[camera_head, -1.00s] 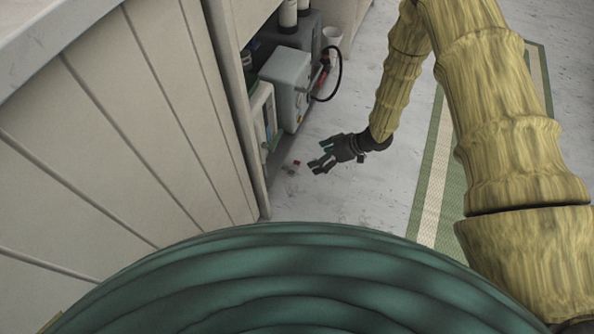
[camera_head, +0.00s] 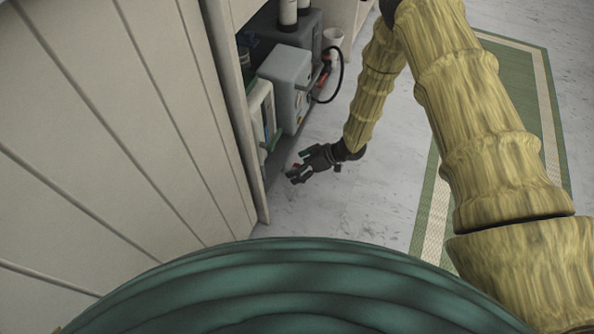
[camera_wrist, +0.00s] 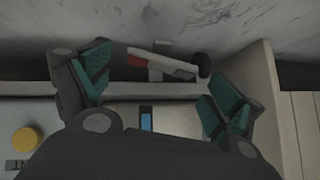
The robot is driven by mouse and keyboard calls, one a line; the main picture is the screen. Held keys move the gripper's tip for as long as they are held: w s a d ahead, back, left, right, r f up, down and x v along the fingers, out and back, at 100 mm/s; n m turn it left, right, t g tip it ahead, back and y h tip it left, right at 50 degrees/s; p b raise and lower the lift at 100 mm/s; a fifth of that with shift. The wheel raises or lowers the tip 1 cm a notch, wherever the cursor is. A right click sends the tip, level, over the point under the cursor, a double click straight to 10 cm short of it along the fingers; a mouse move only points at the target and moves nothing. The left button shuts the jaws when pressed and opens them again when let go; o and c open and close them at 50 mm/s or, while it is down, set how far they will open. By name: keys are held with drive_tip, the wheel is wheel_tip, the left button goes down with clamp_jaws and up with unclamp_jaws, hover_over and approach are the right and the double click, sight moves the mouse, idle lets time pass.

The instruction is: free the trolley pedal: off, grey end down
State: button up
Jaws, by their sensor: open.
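The pedal shows in the wrist view as a small lever with a red part (camera_wrist: 137,61), a pale grey bar and a dark rounded end (camera_wrist: 205,65). It lies low by the cart's edge, beyond my fingertips. In the head view only a speck of red (camera_head: 296,165) shows, mostly hidden behind my gripper (camera_head: 294,168). My gripper is open, its green-padded fingers (camera_wrist: 155,88) spread on either side of the pedal's length. Nothing is between the pads. I cannot tell whether a finger touches the pedal.
A black hose (camera_head: 338,85) loops out. A yellow button (camera_wrist: 27,140) shows at lower left. Floor (camera_head: 370,205) and green mat (camera_head: 433,200) are clear.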

drive_tip(key=shift+a+f, duration=0.25)
drive_tip(key=shift+f, duration=0.05)
drive_tip(key=c, duration=1)
drive_tip(key=shift+r+t+p, duration=0.15)
drive_tip(key=shift+t+p, duration=0.15)
drive_tip(key=shift+p, duration=0.25)
drive_tip(key=shift+s+a+r+n+t+h+p, duration=0.1)
drive_tip(key=shift+s+n+t+h+p, duration=0.2)
drive_tip(key=shift+p, duration=0.65)
drive_tip(key=shift+s+a+n+t+h+p, duration=0.15)
drive_tip(key=shift+n+t+h+p, duration=0.45)
drive_tip(key=shift+t+p, duration=0.9)
drive_tip(key=shift+f+n+p, duration=0.25)
drive_tip(key=shift+n+p, duration=0.05)
drive_tip(key=shift+p, duration=0.05)
